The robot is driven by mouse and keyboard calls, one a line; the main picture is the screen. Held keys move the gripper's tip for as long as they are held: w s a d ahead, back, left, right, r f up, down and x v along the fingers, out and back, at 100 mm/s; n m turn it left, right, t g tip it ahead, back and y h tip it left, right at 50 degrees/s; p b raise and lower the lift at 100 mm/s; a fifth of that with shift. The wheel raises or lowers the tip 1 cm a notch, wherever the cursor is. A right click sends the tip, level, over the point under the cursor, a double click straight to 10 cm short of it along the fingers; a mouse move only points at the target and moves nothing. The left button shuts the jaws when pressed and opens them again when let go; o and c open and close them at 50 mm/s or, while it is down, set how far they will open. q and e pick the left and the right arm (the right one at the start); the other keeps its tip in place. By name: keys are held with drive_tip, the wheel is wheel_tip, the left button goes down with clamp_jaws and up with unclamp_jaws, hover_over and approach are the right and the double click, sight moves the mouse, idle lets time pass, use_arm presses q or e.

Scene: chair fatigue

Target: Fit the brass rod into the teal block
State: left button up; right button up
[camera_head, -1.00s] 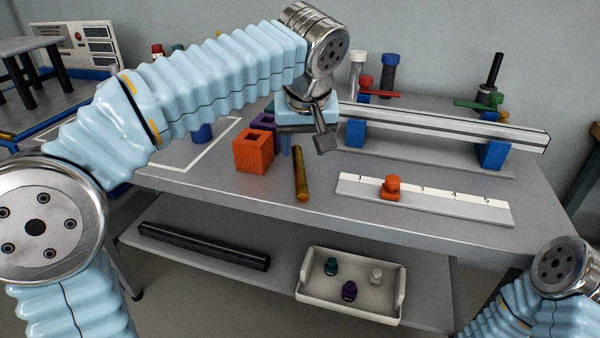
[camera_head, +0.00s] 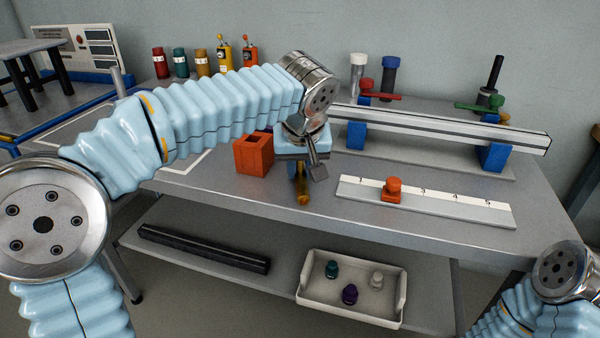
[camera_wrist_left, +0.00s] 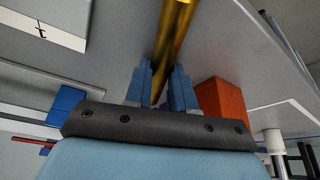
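The brass rod (camera_head: 303,198) lies on the workbench; in the head view only its near end shows below my left gripper (camera_head: 301,178). In the left wrist view the rod (camera_wrist_left: 172,35) runs between the two blue fingers of the left gripper (camera_wrist_left: 161,88), one on each side. Whether the fingers press on it is not clear. I cannot make out a teal block; my left arm covers part of the bench. My right gripper is out of view; only part of that arm shows at the lower right.
An orange block (camera_head: 252,158) with a square hole stands just left of the left gripper. A numbered scale (camera_head: 450,206) with an orange slider and a long beam (camera_head: 450,126) on blue supports lie to the right. A white tray (camera_head: 340,309) is on the lower shelf.

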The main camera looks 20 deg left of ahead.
use_arm(q)
clamp_jaws()
drive_tip(key=shift+r, duration=0.1)
